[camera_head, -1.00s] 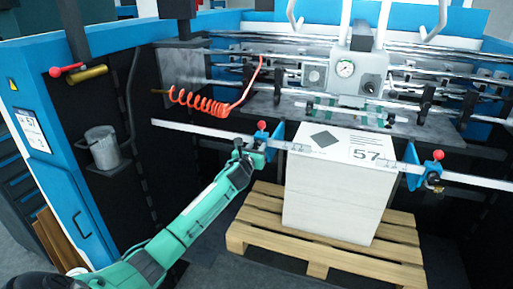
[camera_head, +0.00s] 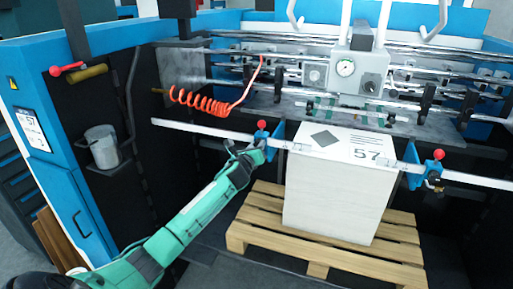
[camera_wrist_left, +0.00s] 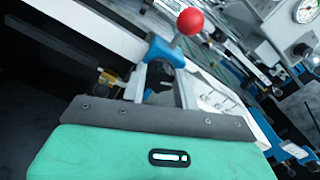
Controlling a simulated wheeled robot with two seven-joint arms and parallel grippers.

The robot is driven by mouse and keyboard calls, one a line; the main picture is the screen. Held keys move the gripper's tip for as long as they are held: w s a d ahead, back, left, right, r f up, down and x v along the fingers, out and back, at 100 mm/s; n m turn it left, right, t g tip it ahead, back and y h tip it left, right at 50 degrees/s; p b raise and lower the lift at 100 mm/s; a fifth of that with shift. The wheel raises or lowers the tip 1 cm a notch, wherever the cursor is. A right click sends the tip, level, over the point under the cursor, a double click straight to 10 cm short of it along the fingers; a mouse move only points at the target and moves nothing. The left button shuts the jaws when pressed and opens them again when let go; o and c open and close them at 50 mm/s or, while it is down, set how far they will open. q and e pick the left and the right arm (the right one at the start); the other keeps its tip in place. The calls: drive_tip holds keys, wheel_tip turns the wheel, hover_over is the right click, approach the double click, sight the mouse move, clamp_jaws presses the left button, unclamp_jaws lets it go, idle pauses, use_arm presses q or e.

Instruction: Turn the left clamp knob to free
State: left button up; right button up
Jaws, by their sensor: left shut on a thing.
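The left clamp (camera_head: 264,141) is a blue block with a red ball on top, set on the pale rail left of the paper stack. It also shows in the left wrist view, with its blue body (camera_wrist_left: 160,50) and red ball (camera_wrist_left: 190,21). My left gripper (camera_head: 256,150) is at the clamp's front. In the left wrist view its fingers (camera_wrist_left: 161,82) are shut on a dark knob (camera_wrist_left: 166,74) below the blue body; the fingers hide much of it, and its turn angle cannot be told. My right gripper is not in view.
A white paper stack (camera_head: 330,190) marked 57 stands on a wooden pallet (camera_head: 262,238) close right of the gripper. The pale rail (camera_head: 195,129) runs across behind it. A right clamp (camera_head: 432,168) sits beyond the stack. A coiled orange hose (camera_head: 205,101) hangs above left.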

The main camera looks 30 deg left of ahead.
use_arm(q)
drive_tip(key=n+b, duration=0.1)
drive_tip(key=n, duration=0.9)
drive_tip(key=shift+a, duration=0.15)
drive_tip(key=shift+n, duration=1.6)
drive_tip(key=o, duration=0.8)
drive_tip(key=shift+o, duration=0.7)
drive_tip(key=shift+f, duration=0.1)
